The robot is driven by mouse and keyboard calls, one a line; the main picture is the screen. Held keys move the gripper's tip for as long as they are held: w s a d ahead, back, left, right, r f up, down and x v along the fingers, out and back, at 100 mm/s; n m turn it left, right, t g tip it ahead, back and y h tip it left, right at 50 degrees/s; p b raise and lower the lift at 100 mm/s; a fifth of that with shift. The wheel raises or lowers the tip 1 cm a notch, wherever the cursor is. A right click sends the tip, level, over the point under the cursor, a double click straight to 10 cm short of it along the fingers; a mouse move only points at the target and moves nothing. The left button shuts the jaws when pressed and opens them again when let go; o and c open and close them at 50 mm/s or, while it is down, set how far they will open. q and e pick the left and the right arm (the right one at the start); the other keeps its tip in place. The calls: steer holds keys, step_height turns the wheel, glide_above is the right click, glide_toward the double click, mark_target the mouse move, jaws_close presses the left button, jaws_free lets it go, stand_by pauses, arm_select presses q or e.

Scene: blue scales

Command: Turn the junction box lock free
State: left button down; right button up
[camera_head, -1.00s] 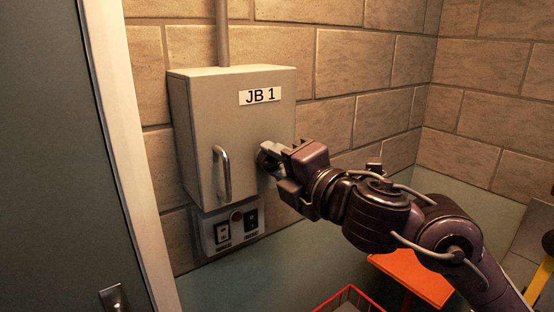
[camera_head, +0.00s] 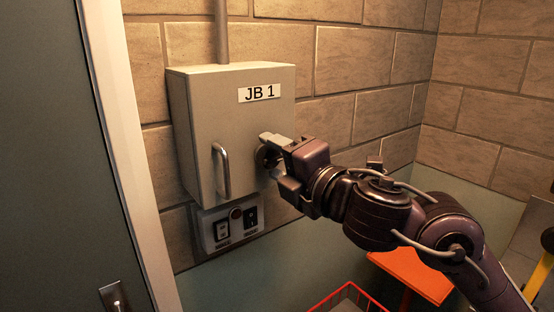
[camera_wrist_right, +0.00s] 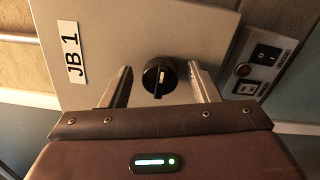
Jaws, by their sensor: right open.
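The grey junction box (camera_head: 205,125), labelled JB 1, hangs on the brick wall with its door shut. Its lock is a round black knob (camera_wrist_right: 159,77) with a white mark on its raised grip. In the head view the knob (camera_head: 265,158) is partly hidden by my right gripper (camera_head: 274,156). In the right wrist view the right gripper's two fingers stand apart on either side of the knob, with visible gaps; the gripper is open and empty. I cannot tell how far the fingertips are from the door. My left gripper is not in view.
A curved metal handle (camera_head: 222,171) sits on the door, left of the knob. A switch panel (camera_head: 232,228) is below the box. A grey door (camera_head: 50,150) stands at the left. An orange surface (camera_head: 412,275) and a red wire basket (camera_head: 348,296) are low at the right.

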steer(key=v, duration=0.7)
steer(key=shift+s+d+b, duration=0.2)
steer(key=shift+b, duration=0.1)
steer(key=shift+f, duration=0.1)
